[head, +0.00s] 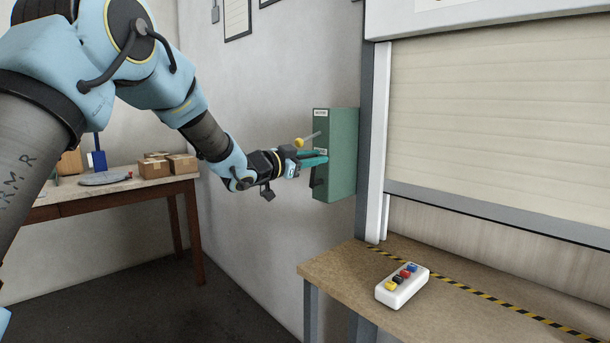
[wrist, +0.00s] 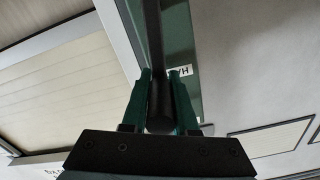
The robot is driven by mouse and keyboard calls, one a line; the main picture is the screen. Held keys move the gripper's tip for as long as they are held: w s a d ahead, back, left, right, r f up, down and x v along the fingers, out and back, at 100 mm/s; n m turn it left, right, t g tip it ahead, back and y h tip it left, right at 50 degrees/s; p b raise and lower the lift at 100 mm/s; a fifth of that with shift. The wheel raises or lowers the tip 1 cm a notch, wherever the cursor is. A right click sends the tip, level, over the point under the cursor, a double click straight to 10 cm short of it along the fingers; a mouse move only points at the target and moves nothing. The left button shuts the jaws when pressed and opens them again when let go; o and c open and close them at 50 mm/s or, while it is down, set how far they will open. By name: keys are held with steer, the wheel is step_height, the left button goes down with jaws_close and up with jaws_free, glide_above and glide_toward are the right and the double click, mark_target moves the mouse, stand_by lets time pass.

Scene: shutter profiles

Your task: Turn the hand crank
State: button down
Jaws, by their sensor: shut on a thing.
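The green box (head: 343,155) is mounted on the wall left of the shutter. My gripper (head: 318,159) is at its front face, its teal fingers pointing at it. A dark crank part (head: 317,180) shows just below the fingers. In the wrist view, my gripper (wrist: 160,82) has one finger on each side of the dark crank handle (wrist: 160,112) and is shut on it. A dark bar (wrist: 153,35) runs up from there along the green box. The fingers hide part of the crank in the head view.
A lever with a yellow knob (head: 300,142) sticks out of the box just above my gripper. The shutter (head: 490,120) is partly raised, right of the box. A button box (head: 402,287) lies on the bench (head: 345,285) below. Small cartons (head: 155,169) stand on the table at left.

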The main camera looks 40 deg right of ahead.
steer(key=s+f+m+b, duration=0.7)
steer(key=m+b, duration=0.8)
steer(key=b, duration=1)
steer(key=w+f+m+b, duration=0.5)
steer(key=f+m+b, duration=0.3)
steer(key=m+b, duration=0.7)
steer(key=shift+w+b, duration=0.35)
steer(key=shift+b, duration=0.4)
steer(key=c, duration=0.7)
jaws_free()
